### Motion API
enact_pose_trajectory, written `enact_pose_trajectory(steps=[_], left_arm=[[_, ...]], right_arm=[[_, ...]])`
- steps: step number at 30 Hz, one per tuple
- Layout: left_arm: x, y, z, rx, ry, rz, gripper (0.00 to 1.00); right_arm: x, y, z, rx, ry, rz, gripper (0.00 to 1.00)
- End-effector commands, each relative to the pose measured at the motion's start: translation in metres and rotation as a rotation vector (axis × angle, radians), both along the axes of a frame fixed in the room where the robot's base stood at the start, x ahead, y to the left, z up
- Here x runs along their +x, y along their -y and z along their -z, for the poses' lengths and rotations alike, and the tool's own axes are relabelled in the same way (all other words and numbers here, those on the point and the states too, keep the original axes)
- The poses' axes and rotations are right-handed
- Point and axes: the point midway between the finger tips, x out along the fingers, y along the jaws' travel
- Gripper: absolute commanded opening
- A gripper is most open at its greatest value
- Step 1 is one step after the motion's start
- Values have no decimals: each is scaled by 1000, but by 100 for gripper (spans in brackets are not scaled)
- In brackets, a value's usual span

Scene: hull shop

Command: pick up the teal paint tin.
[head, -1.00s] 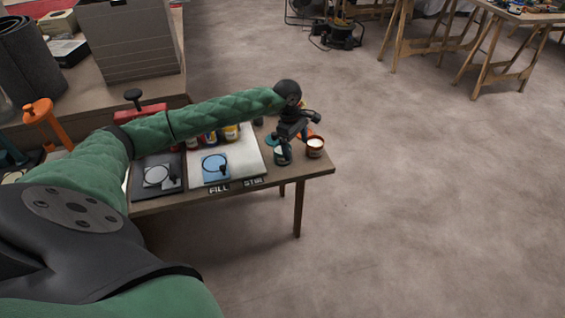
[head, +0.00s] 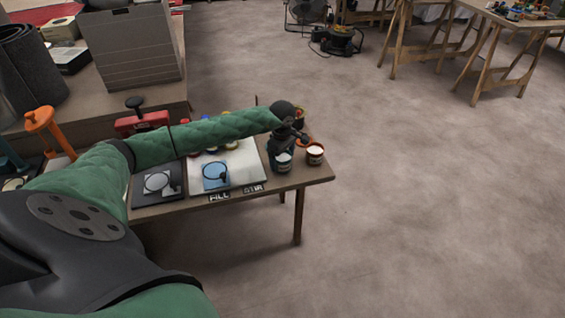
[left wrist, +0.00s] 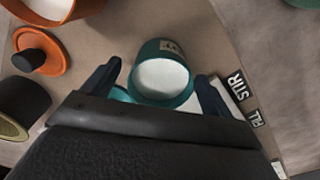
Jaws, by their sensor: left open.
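The teal paint tin (left wrist: 161,76) is open, with white paint inside. In the left wrist view it stands between the two fingers of my left gripper (left wrist: 158,88), with gaps showing on both sides. In the head view the tin (head: 283,164) is near the table's right end, with my left gripper (head: 279,148) low over it and partly hiding it. The left gripper is open. A teal lid shows partly beside the tin in the wrist view (left wrist: 122,95). My right gripper is not in view.
An orange-brown tin (head: 315,154) with white paint stands close to the right of the teal one. An orange lid (left wrist: 42,53) lies near it. A white board (head: 250,176) and the FILL and STIR labels (head: 219,196) are to the left. The table's right edge is close.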

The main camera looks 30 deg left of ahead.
Motion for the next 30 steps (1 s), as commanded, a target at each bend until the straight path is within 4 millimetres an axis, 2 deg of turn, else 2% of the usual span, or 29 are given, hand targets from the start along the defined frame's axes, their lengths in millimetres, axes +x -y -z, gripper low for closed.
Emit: enact_pose_trajectory(steps=[8,17,25,30], left_arm=[[0,0,3,0,0,0,86],[0,0,3,-1,1,0,30],[0,0,0,-1,2,0,30],[1,0,-15,-1,4,0,30]], right_arm=[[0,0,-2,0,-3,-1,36],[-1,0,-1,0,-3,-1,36],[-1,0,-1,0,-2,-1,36],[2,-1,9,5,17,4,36]])
